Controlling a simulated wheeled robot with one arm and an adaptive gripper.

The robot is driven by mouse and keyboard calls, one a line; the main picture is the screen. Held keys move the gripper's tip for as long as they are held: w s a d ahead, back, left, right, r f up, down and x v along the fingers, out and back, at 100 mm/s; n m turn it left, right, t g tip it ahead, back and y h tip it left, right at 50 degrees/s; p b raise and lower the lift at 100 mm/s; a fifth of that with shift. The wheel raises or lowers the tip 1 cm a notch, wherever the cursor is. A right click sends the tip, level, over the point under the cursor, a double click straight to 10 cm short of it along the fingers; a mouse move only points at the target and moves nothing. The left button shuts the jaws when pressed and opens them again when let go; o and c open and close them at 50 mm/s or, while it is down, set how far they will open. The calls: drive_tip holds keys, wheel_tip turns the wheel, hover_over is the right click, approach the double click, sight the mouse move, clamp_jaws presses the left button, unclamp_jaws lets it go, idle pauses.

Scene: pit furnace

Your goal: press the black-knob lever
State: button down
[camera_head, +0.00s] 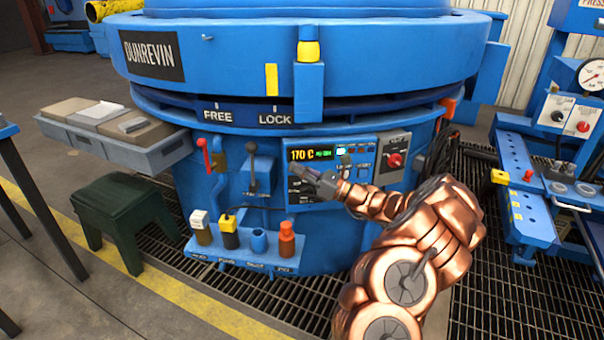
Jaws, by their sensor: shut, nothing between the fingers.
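The black-knob lever (252,165) stands upright on a blue box on the front of the furnace (315,233), below the LOCK label. Its black knob is at the top of a thin stem. My gripper (293,168) is shut and empty, in front of the control panel (335,153), to the right of the lever. A gap shows between the fingertips and the lever in the picture; the depth between them is hard to judge. My gripper and arm hide part of the panel's lower half.
Several capped holders sit on a blue shelf (240,263) below. A grey tray (165,153) and green stool (125,215) are at left. A blue press bench (527,195) is at right.

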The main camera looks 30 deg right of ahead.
drive_tip(key=b+x, duration=0.2)
drive_tip(key=x, duration=0.8)
drive_tip(key=shift+a+r, duration=0.1)
drive_tip(key=shift+r, duration=0.05)
